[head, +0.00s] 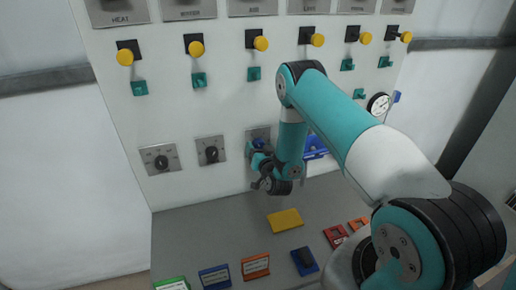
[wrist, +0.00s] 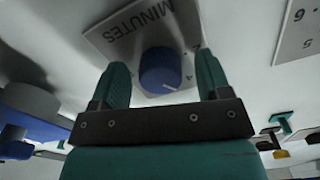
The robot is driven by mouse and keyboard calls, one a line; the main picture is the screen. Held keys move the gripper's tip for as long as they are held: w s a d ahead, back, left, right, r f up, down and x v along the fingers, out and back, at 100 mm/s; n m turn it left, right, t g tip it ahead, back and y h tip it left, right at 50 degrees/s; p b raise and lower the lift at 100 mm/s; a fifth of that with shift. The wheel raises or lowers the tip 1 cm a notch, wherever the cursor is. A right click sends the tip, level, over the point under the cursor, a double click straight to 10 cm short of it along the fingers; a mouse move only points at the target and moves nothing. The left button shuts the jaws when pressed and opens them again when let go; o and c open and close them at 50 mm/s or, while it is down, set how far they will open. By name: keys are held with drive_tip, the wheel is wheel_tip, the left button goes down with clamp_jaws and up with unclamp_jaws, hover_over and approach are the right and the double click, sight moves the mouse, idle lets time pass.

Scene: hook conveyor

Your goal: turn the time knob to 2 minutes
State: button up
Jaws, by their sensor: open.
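The time knob (wrist: 160,70) is a round blue knob on a metal plate (wrist: 125,35) marked MINUTES in the wrist view. A pale pointer line shows on its side toward the gripper. My gripper (wrist: 165,75) is open, with one teal finger on each side of the knob; I cannot tell whether either finger touches it. In the head view my gripper (head: 262,165) is at the panel by the third plate (head: 258,133) from the left, and the knob is mostly hidden behind it.
Two black knobs, one at far left (head: 161,162) and one beside it (head: 212,154), sit on similar plates. Yellow-tipped levers (head: 195,48) and teal hooks (head: 199,80) line the panel above. A yellow block (head: 285,220) and several coloured labelled pieces lie on the grey shelf (head: 205,230). A gauge (head: 378,105) is at right.

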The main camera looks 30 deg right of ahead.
drive_tip(key=shift+d, duration=0.1)
drive_tip(key=c, duration=0.9)
drive_tip(key=shift+c, duration=0.2)
drive_tip(key=shift+f, duration=0.1)
drive_tip(key=n+b, duration=0.2)
drive_tip(key=n, duration=0.4)
drive_tip(key=n+b, duration=0.2)
drive_tip(key=n, duration=0.3)
drive_tip(key=shift+s+d+n, duration=0.2)
drive_tip(key=shift+n, duration=0.2)
